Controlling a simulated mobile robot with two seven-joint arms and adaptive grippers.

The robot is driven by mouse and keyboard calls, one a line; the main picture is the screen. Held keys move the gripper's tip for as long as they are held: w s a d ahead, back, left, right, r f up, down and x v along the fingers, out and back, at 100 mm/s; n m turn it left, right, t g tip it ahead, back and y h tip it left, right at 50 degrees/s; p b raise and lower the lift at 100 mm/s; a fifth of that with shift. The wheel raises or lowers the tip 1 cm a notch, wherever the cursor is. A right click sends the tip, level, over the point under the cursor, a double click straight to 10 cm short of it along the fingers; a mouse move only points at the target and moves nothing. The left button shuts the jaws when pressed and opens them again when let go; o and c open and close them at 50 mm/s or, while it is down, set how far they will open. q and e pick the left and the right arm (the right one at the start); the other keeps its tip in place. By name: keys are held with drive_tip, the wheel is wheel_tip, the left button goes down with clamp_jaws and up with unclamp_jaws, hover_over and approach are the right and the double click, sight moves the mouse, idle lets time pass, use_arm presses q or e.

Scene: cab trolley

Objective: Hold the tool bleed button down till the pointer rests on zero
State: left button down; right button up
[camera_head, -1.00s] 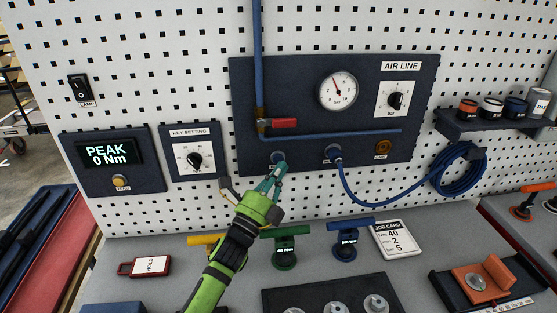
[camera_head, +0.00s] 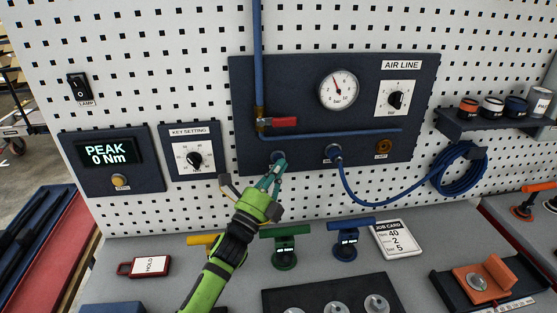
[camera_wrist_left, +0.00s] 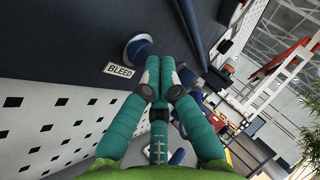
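The blue bleed button (camera_head: 278,157) is on the lower left of the dark air line panel (camera_head: 300,80). In the left wrist view the button (camera_wrist_left: 138,48) stands out beside its BLEED label (camera_wrist_left: 119,70). My left gripper (camera_head: 279,165) is just below and in front of it, its teal fingertips together and empty. In the wrist view the fingertips (camera_wrist_left: 160,88) look apart from the button. The round gauge (camera_head: 338,90) has its red pointer up and left of centre, off zero. My right gripper is not in view.
A red-handled valve (camera_head: 284,122) and blue pipe sit above the button. A blue hose (camera_head: 365,200) plugs in to its right. Green (camera_head: 285,248) and blue (camera_head: 346,240) tools stand on the bench below. The key setting dial (camera_head: 194,160) is to the left.

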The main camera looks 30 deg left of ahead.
use_arm(q)
drive_tip(key=shift+w+a, duration=0.3)
drive_tip(key=shift+w, duration=0.05)
idle(0.7)
idle(2.9)
drive_tip(key=shift+s+d, duration=0.55)
drive_tip(key=shift+s, duration=0.2)
drive_tip(key=shift+s+d+p, duration=0.3)
drive_tip(key=shift+s+d, duration=0.5)
drive_tip(key=shift+s, duration=0.2)
drive_tip(key=shift+s+d+p, duration=0.25)
drive_tip(key=shift+s+d, duration=0.5)
drive_tip(key=shift+s, duration=0.2)
